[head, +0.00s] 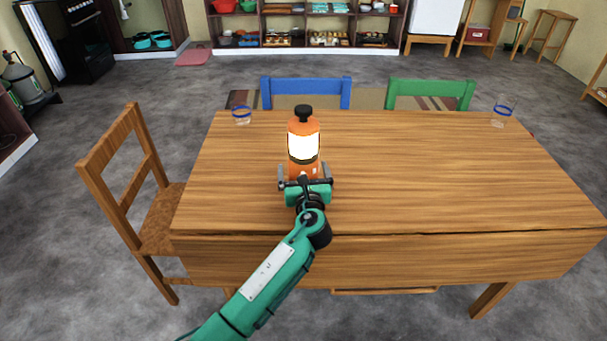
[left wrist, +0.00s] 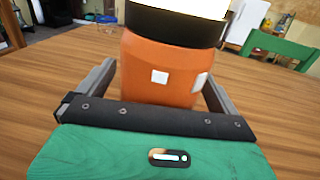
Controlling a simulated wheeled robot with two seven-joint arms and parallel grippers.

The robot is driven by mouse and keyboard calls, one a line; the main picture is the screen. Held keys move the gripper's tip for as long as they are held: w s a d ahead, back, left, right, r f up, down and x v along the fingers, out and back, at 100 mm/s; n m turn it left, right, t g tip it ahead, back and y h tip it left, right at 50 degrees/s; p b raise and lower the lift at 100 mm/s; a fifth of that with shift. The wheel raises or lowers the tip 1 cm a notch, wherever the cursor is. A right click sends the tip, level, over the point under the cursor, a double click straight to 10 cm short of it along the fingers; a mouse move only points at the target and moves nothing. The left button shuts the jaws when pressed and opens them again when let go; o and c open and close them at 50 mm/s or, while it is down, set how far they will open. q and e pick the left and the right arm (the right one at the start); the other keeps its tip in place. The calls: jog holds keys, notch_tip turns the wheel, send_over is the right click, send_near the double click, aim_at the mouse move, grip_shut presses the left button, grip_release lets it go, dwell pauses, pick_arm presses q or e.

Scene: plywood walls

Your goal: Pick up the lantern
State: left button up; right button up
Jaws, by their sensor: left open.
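The lantern (head: 303,142) stands upright on the wooden table (head: 430,180). It has an orange base and top, a glowing pale middle and a black cap. My left gripper (head: 305,176) is at the near side of its base, with jaws open and one finger on each side. In the left wrist view the lantern's orange base (left wrist: 160,70) fills the space between the two grey fingers (left wrist: 158,82). A gap shows at the left finger; whether the right finger touches is hard to tell. My right gripper is not in view.
Two glasses with blue bands stand at the far left (head: 241,116) and far right (head: 501,117) of the table. A blue chair (head: 306,88) and a green chair (head: 430,90) are behind it, a wooden chair (head: 130,180) at left. The tabletop right of the lantern is clear.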

aim_at(303, 144)
pick_arm(q)
jog(key=shift+r, duration=0.1)
jog(key=c, duration=1.4)
notch_tip(303, 144, up, 9)
jog(key=shift+f, duration=0.15)
notch_tip(303, 144, down, 6)
jog(key=shift+f, duration=0.1)
